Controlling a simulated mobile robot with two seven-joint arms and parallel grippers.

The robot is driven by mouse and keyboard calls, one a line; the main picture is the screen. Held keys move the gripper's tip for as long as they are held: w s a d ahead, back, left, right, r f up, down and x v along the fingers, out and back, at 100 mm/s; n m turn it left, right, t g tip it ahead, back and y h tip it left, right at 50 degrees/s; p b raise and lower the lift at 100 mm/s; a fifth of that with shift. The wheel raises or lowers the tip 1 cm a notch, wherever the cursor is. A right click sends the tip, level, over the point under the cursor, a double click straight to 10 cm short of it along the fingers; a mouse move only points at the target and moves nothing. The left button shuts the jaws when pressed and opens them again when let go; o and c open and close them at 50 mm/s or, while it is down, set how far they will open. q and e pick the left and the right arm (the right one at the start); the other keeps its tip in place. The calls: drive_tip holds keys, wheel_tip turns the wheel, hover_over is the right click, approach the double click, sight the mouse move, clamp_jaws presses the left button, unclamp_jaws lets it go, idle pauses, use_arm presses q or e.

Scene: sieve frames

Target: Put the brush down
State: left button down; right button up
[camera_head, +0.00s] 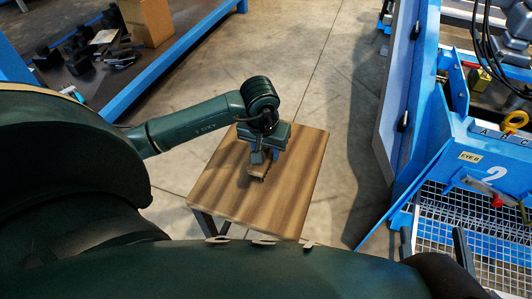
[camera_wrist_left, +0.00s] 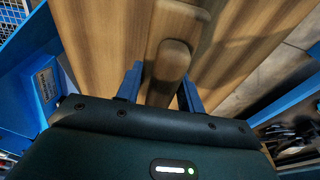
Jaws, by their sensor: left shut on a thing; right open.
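The brush (camera_head: 257,172) is a small wooden piece below my left gripper (camera_head: 258,157), over the small wooden table (camera_head: 300,190). In the left wrist view its rounded wooden handle (camera_wrist_left: 170,65) shows between the two blue fingers of the left gripper (camera_wrist_left: 160,88). The left gripper is shut on it. The bristles are hidden, and I cannot tell whether the brush touches the tabletop. My right gripper (camera_head: 434,245) is at the lower right over the mesh, its dark fingers apart and empty.
A blue frame with wire mesh (camera_head: 480,235) stands right of the table, with a red-handled item (camera_head: 495,200) on it. A blue-edged bench (camera_head: 165,65) with dark parts and a cardboard box (camera_head: 147,20) is at the upper left. The tabletop around the brush is bare.

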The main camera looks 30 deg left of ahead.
use_arm(q)
drive_tip(key=shift+f, duration=0.6)
drive_tip(key=shift+r, duration=0.1)
drive_tip(key=shift+f, duration=0.2)
drive_tip(key=c, duration=1.2)
unclamp_jaws()
drive_tip(key=shift+c, duration=0.2)
drive_tip(key=o, duration=0.4)
drive_tip(key=shift+c, duration=0.2)
drive_tip(key=shift+r, duration=0.1)
